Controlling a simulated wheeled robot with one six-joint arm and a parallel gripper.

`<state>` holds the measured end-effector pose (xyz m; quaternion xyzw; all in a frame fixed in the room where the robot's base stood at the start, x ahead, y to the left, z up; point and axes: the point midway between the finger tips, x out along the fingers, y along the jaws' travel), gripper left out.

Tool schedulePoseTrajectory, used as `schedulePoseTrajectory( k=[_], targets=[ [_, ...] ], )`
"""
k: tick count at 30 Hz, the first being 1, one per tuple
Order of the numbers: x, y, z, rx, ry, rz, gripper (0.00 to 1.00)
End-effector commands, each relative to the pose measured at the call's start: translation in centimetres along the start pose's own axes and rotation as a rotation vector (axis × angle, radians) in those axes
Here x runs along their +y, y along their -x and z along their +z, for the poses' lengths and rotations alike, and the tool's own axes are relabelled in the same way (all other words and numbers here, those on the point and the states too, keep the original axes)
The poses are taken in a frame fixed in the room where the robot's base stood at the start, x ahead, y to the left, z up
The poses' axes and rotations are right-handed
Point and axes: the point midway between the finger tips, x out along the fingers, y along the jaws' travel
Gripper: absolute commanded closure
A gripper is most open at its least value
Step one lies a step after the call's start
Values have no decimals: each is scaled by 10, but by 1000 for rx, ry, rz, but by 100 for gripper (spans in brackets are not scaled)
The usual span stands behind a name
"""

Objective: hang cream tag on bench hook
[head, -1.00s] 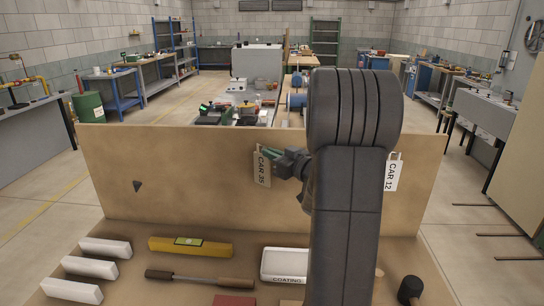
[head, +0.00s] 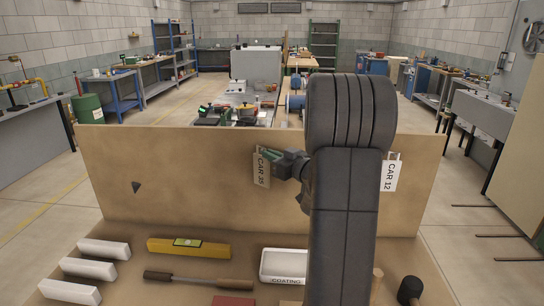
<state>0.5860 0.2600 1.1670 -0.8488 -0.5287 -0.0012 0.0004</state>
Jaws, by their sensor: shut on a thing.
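My gripper (head: 269,155) is shut on a cream-tan tag (head: 261,171) marked "CAR 35". The tag hangs down from the fingers in front of the upright tan board (head: 200,185); I cannot tell if it touches the board. Its lettering runs sideways. A white tag (head: 391,174) marked "CAR 12" shows at the right of my arm, partly hidden by it. What holds it up is hidden. I cannot make out a clear hook; a small dark triangular piece (head: 137,187) is on the board's left part.
On the bench top lie several white blocks (head: 88,268), a yellow level (head: 188,247), a wooden-handled tool (head: 200,280) and a white "COATING" tray (head: 284,266). A dark mallet head (head: 410,289) is at the right. My arm hides the right-middle of the board.

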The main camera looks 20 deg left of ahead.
Motion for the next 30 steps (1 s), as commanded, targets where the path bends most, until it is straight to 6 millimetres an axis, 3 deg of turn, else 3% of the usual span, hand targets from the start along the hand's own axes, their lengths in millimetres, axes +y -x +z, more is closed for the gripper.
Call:
schedulePoseTrajectory(
  k=[1,4,13,17,30],
  targets=[
    [0,0,1,-2,-1,1,88],
    [0,0,1,-2,-1,0,68],
    [0,1,1,-1,0,0,68],
    [0,10,1,-1,1,1,68],
    [1,98,2,-1,1,4,68]
  ],
)
